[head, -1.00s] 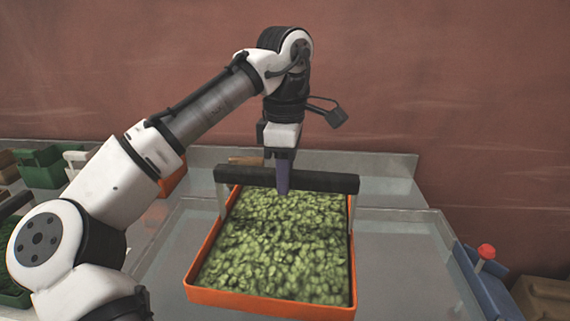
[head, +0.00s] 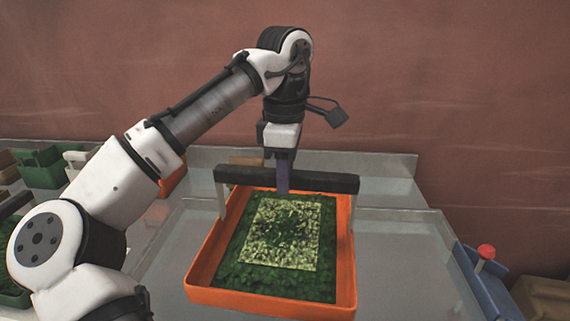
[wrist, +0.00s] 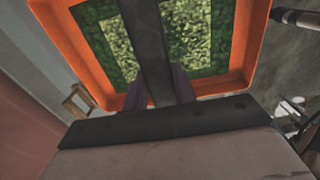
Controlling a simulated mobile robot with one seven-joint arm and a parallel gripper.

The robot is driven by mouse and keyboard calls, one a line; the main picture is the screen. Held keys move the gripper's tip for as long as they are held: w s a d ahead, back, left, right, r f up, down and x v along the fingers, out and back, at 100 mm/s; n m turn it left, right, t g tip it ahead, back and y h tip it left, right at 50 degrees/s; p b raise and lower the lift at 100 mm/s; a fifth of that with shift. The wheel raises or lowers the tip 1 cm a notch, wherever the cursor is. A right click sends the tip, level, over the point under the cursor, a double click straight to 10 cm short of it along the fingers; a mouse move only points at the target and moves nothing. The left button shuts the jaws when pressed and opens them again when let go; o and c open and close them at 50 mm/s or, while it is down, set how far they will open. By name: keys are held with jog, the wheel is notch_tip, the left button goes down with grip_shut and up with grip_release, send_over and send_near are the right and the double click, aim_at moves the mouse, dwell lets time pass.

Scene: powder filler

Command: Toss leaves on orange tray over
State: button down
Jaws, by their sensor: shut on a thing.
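The orange tray (head: 345,275) stands on the metal bench in the head view. Leaves (head: 230,272) lie in it, dark green around the edges with a paler, speckled rectangle in the middle. My gripper (head: 282,187) is over the tray's far side, shut on a black bar (head: 325,182) with pale legs at its ends. The bar spans the tray's width, and whether its legs touch the tray or bench is unclear. In the wrist view the purple fingers (wrist: 158,92) close on the dark bar (wrist: 148,45), which hides part of the leaves.
A blue box with a red knob (head: 486,252) stands at the right. A green bin (head: 42,167) stands at the far left. Another orange container (head: 172,178) sits behind my arm. Bare metal bench (head: 400,262) lies right of the tray.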

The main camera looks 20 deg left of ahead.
notch_tip(320, 180, up, 6)
jog(key=p, duration=0.4)
jog(key=shift+r, duration=0.1)
jog(key=shift+s+r, duration=0.1)
jog(key=shift+r, duration=0.45)
notch_tip(320, 180, down, 7)
jog(key=b, duration=0.4)
jog(key=shift+f+b, duration=0.1)
jog(key=shift+b, duration=0.2)
